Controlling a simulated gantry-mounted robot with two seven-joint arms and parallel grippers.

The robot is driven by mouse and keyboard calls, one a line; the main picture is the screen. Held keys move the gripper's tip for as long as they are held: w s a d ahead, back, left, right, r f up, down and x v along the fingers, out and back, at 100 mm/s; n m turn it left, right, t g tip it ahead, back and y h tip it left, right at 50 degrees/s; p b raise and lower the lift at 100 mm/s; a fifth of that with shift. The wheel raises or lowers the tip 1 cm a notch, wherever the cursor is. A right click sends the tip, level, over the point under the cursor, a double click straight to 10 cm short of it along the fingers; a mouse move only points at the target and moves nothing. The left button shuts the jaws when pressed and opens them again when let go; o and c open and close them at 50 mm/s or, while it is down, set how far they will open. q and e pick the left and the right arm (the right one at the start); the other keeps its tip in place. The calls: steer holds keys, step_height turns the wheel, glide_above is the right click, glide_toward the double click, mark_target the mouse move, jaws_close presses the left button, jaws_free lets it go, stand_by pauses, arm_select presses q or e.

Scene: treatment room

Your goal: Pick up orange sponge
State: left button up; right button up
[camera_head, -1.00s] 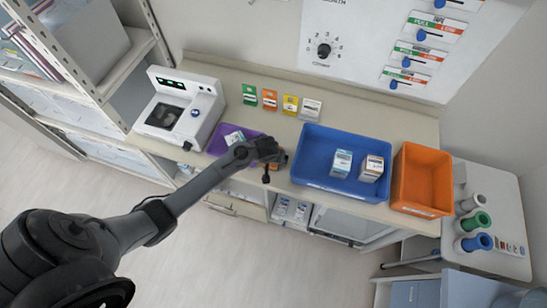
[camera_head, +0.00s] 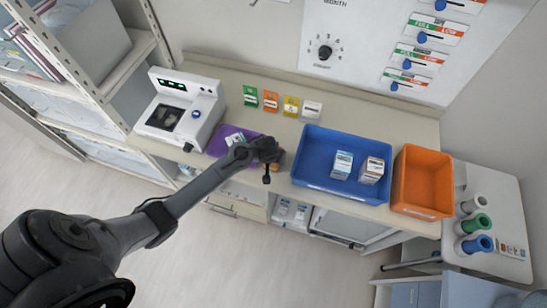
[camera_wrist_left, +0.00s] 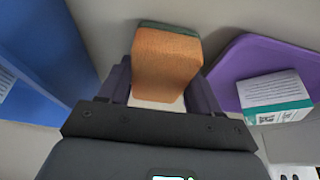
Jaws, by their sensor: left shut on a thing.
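The orange sponge (camera_wrist_left: 166,62) with a dark green layer at its far edge sits between the two fingers of my left gripper (camera_wrist_left: 160,90) in the left wrist view. The gripper is shut on it. In the head view my left gripper (camera_head: 272,160) is over the counter's front part, between the purple tray and the blue bin. There the sponge is mostly hidden by the gripper, with only a bit of orange (camera_head: 281,153) showing. My right gripper is not in view.
A purple tray (camera_head: 217,148) holding a white and teal box (camera_wrist_left: 274,96) lies just left of the gripper in the head view. A blue bin (camera_head: 314,172) with two boxes and an orange bin (camera_head: 422,182) stand to the right. A white device (camera_head: 180,113) stands at left.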

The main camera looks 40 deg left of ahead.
arm_select(q)
steer(key=shift+r, duration=0.5)
step_height(320, 180, up, 3)
steer(key=shift+f, duration=0.1)
steer(key=s+d+r, duration=0.1)
steer(key=d+r, duration=0.1)
steer(key=d, duration=0.1)
steer(key=s+d+r, duration=0.1)
steer(key=d+r, duration=0.1)
steer(key=d, duration=0.2)
steer(key=s+d+r, duration=0.1)
steer(key=d+r, duration=0.1)
steer(key=d, duration=0.2)
steer(key=shift+s+d+r, duration=0.1)
steer(key=shift+d+r, duration=0.05)
steer(key=shift+r, duration=0.15)
